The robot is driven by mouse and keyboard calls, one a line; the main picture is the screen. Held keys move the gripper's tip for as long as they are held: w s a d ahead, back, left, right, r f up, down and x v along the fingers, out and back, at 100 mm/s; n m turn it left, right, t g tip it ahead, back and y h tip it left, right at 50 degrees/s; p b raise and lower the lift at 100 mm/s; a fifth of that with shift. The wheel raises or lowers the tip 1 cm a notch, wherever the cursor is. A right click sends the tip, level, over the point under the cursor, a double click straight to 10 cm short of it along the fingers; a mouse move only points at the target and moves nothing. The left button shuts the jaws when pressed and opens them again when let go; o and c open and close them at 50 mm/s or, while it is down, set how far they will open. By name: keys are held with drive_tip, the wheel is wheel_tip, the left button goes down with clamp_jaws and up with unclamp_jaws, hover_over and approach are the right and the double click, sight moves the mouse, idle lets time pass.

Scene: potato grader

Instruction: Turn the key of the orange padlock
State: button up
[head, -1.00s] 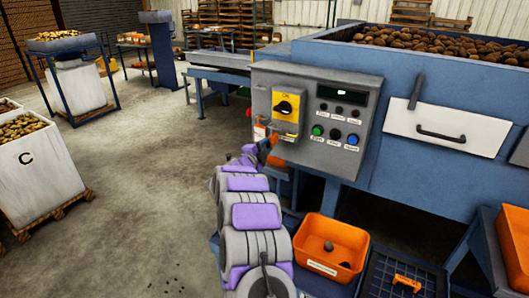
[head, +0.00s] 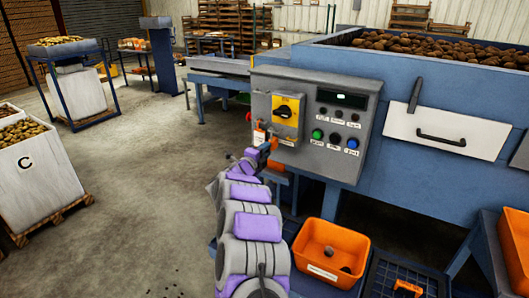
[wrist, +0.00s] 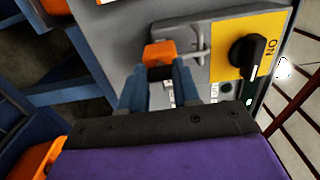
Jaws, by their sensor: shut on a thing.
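The orange padlock (wrist: 159,53) hangs by its grey shackle (wrist: 194,48) beside the yellow switch plate (wrist: 250,45) in the wrist view. My gripper (wrist: 159,72) is at the padlock's underside, its two blue fingers on either side of a small dark piece there, which looks like the key. The fingers are shut on it; the key itself is mostly hidden between them. In the head view my gripper (head: 268,150) is at the lower left of the grey control box (head: 345,88), and the padlock is hard to make out.
The box carries lit buttons, including a green one (head: 317,134). A red-and-white tag (head: 259,137) hangs at the box's left side. An orange bin (head: 318,272) stands below, right of my arm. The floor (head: 140,190) to the left is open.

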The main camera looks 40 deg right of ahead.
drive_tip(key=shift+f, duration=0.35)
drive_tip(key=o, duration=0.8)
drive_tip(key=shift+o, duration=1.3)
drive_tip(key=shift+r, duration=0.2)
drive_tip(key=p+v, duration=0.3)
drive_tip(key=v, duration=1.4)
drive_tip(key=shift+a, duration=0.2)
